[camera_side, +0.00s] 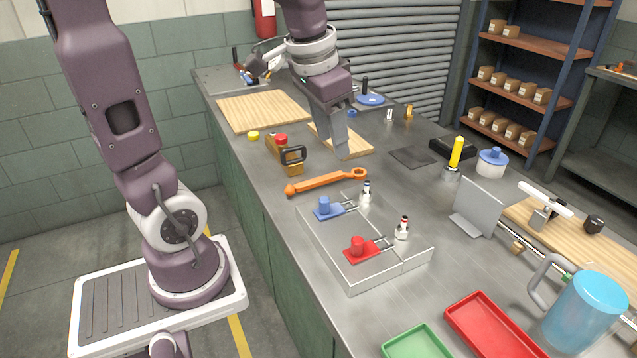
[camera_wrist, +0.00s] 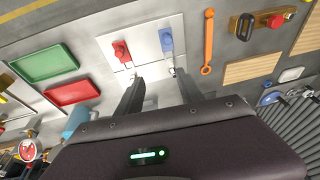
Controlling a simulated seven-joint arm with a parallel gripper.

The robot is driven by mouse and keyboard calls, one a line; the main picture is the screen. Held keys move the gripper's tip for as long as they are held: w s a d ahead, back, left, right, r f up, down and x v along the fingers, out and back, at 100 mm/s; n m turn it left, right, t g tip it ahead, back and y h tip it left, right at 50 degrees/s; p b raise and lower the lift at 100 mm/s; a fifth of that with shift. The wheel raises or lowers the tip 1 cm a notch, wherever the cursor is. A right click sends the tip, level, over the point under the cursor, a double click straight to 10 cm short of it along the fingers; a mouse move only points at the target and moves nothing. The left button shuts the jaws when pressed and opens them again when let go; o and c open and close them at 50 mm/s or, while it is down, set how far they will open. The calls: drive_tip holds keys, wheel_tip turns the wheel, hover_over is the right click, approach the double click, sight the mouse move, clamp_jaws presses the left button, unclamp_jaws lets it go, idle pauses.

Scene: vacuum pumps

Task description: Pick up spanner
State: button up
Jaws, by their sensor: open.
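The orange spanner (camera_side: 328,181) lies flat on the grey workbench in the side view, with its ring end to the right. In the wrist view the spanner (camera_wrist: 208,42) is upright in the picture, right of both fingers. My gripper (camera_side: 341,150) is above the bench, behind the spanner as the side view shows it, and apart from it. In the wrist view its two fingers (camera_wrist: 159,83) are spread with nothing between them. The spanner shows whole in both views.
A grey tray (camera_side: 350,286) with a blue and a red pump part stands just in front of the spanner. A yellow block with a black handle (camera_side: 292,160) stands close behind it. Wooden boards (camera_side: 262,111) lie farther back. Red (camera_side: 490,325) and green trays are at the front.

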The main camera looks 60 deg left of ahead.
drive_tip(key=w+a+f+g, duration=0.1)
drive_tip(key=w+a+f, duration=0.25)
drive_tip(key=a, duration=0.25)
drive_tip(key=w+a+f+g, duration=0.1)
drive_tip(key=w+a+f, duration=0.1)
drive_tip(key=a+f, duration=0.25)
hover_over(318, 180)
drive_tip(key=shift+g+h, duration=0.4)
wheel_tip(318, 180, down, 5)
drive_tip(key=shift+w+d+f, duration=0.1)
drive_tip(key=shift+d, duration=0.05)
drive_tip(key=f, duration=0.8)
drive_tip(key=shift+a, duration=0.2)
clamp_jaws()
